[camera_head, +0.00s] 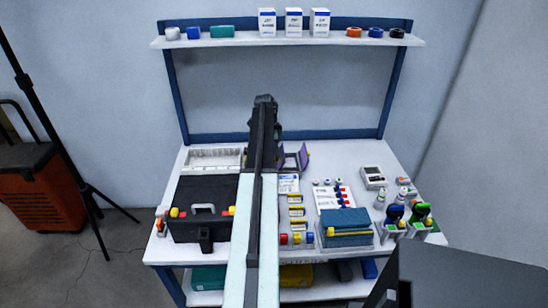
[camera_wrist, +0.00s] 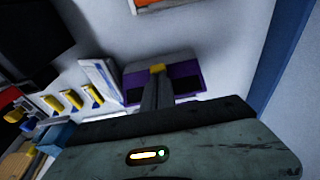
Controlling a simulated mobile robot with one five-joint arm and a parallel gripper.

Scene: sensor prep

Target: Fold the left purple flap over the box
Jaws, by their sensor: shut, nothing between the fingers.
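The box with purple flaps (camera_head: 295,157) stands on the workbench just right of my arm in the head view. Its right flap stands open and tilted; my arm hides its left side. In the wrist view, purple panels with dark inner faces (camera_wrist: 188,83) spread on both sides of my fingers. My gripper (camera_wrist: 157,80) is shut and empty, in front of the middle of the box, with a small yellow piece (camera_wrist: 158,68) at its tip. I cannot tell whether it touches the box. In the head view, the arm's dark end (camera_head: 264,102) rises above the bench.
A black toolbox (camera_head: 203,212) stands left of my arm, with a white tray (camera_head: 214,158) behind it. Yellow-labelled packs (camera_head: 296,212), a blue case (camera_head: 346,238) and bottles (camera_head: 380,199) crowd the right side. A shelf (camera_head: 340,37) spans the back.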

